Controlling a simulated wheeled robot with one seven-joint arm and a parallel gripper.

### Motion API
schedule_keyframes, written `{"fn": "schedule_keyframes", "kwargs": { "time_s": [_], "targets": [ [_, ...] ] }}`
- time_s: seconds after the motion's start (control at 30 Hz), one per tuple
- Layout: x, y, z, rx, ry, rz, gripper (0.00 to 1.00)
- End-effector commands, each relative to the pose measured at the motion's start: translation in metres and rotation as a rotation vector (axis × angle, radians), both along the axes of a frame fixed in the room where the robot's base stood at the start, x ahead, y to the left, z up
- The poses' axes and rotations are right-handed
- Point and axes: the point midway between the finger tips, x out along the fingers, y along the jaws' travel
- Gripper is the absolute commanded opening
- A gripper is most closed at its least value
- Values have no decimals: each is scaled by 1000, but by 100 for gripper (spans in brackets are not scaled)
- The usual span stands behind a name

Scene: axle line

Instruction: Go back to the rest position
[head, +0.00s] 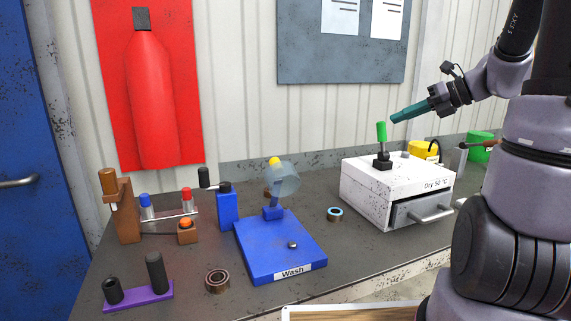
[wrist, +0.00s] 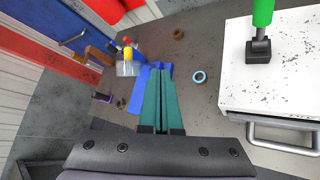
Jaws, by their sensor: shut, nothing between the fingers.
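My gripper (head: 397,117) has long teal fingers and is raised in the air at the right of the head view, above the back of the white drying box. In the wrist view its fingers (wrist: 161,72) lie together with nothing between them. The white box marked "Dry 50 °C" (head: 362,185) stands on the bench below, with a green-topped lever (head: 381,132) upright on its top. The fingertips are a little to the right of the green top in the head view and apart from it. The green lever also shows in the wrist view (wrist: 262,14).
The blue "Wash" stand (head: 290,250) is mid-bench. A bearing ring with a blue inside (head: 335,213) and a brown ring (head: 217,281) lie on the bench (head: 190,262). A purple holder (head: 138,297) stands front left. Yellow (head: 424,150) and green (head: 480,145) containers stand behind the box.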

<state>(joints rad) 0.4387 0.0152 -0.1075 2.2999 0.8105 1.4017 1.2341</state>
Motion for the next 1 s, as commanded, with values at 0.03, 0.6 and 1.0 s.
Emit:
{"fn": "schedule_keyframes", "kwargs": {
  "time_s": [0.03, 0.6, 1.0],
  "targets": [
    [-18, 21, 7, -139, -96, 132, 0],
    [-161, 67, 39, -1547, -1153, 1623, 0],
    [-169, 63, 47, -1700, -1247, 1802, 0]
  ]
}}
